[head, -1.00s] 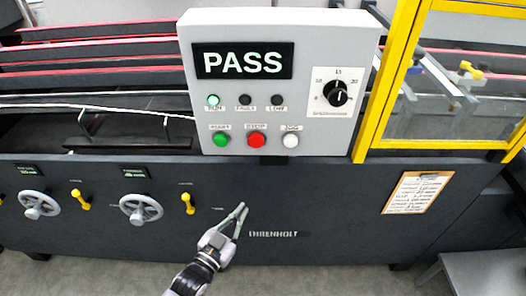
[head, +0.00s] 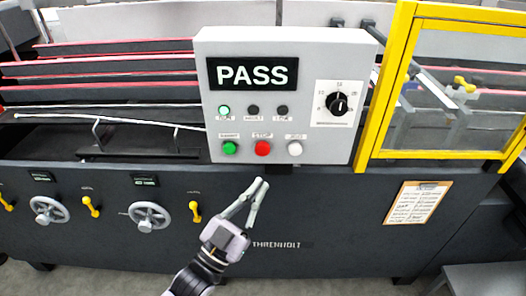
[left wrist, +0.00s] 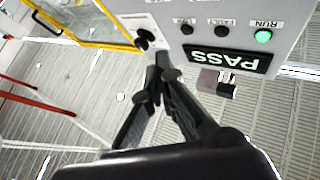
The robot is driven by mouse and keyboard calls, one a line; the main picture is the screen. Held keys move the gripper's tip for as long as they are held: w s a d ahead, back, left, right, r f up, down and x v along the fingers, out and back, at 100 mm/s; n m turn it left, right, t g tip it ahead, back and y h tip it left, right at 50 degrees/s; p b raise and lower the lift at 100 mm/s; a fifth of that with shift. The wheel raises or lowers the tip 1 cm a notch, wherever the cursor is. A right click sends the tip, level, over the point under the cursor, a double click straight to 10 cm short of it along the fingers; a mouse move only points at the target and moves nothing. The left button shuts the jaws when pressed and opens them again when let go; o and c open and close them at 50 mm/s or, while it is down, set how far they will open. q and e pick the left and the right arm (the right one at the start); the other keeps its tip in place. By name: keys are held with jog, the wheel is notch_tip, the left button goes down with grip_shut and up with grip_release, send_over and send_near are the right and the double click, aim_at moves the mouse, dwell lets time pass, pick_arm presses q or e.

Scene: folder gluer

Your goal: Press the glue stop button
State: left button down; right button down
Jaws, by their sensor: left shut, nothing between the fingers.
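The control box (head: 210,125) stands on the machine with a PASS display (head: 254,74). In its bottom row are a green button (head: 230,148), the red button labelled STOP (head: 262,148) and a white button (head: 295,149). My left gripper (head: 262,184) is shut and empty, a little below the red button in the head view and apart from it. In the left wrist view the shut fingertips (left wrist: 162,60) overlap the upside-down box near its PASS display (left wrist: 222,60); the bottom-row buttons are out of that view. My right gripper does not show.
A lit green RUN lamp (head: 224,110) and a black dial (head: 337,103) are on the box. A yellow-framed guard (head: 393,85) stands to its right. Handwheels (head: 150,216) and yellow levers (head: 194,211) stick out of the dark front panel at left.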

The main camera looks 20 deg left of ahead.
aim_at(262, 149)
pick_arm(q)
jog(key=shift+w, duration=0.1)
jog(key=w+a+b, duration=0.2)
jog(key=w, duration=0.6)
jog(key=shift+w+a, duration=0.15)
jog(key=shift+a, duration=0.1)
jog(key=shift+w, duration=0.1)
dwell(1.2)
jog(key=shift+w+a, duration=0.1)
jog(key=shift+w, duration=0.25)
jog(key=shift+w+a, duration=0.15)
jog(key=shift+w, duration=0.3)
dwell(0.7)
jog(key=shift+s+d+p, duration=0.25)
jog(key=shift+s+p, duration=0.1)
jog(key=shift+s, duration=0.55)
